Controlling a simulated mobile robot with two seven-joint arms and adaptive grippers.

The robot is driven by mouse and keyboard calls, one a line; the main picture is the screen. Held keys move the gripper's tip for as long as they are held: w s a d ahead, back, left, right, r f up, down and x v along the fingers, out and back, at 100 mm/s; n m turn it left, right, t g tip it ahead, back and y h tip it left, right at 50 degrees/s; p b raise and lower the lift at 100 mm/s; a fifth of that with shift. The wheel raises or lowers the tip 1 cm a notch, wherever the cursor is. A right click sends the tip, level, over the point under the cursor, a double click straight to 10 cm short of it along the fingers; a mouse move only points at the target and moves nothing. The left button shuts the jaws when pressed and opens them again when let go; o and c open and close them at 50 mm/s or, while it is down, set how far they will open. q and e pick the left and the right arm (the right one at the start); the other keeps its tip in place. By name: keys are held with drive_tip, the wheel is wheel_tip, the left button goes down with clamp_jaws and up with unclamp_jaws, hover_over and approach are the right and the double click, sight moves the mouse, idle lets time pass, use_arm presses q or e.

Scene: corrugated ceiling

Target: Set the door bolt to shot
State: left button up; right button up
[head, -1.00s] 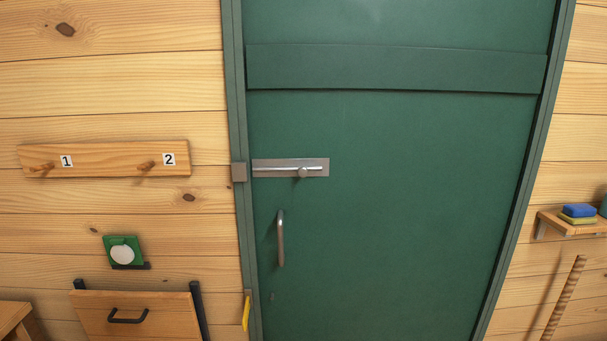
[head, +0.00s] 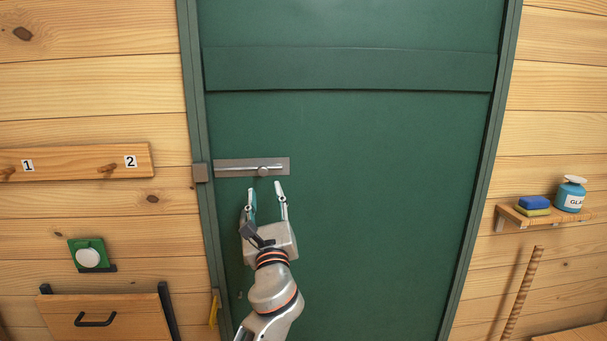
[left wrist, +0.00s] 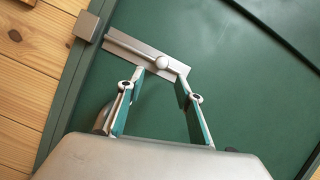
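The door bolt (head: 230,167) is a grey metal plate with a sliding rod and a round knob (head: 263,171), mounted on the green door (head: 350,220). Its keeper (head: 200,172) is a small block on the frame to the left; a gap shows between the plate and the keeper. My left gripper (head: 266,187) is open and empty just below the knob, its fingers pointing up. In the left wrist view the knob (left wrist: 162,62) lies beyond and between the two open fingertips (left wrist: 157,78), with nothing between the pads. My right gripper is not in view.
A pull handle on the door is hidden behind my left arm in the head view. A peg board (head: 75,160) and a wooden box front (head: 105,317) are on the left wall. A shelf (head: 545,217) with a sponge and bottle is at right.

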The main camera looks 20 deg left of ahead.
sight(263, 173)
use_arm(q)
drive_tip(key=x, duration=0.5)
drive_tip(key=p+x, duration=0.1)
drive_tip(key=x, duration=0.2)
drive_tip(key=shift+s+r, duration=0.1)
drive_tip(key=shift+r, duration=0.35)
clamp_jaws()
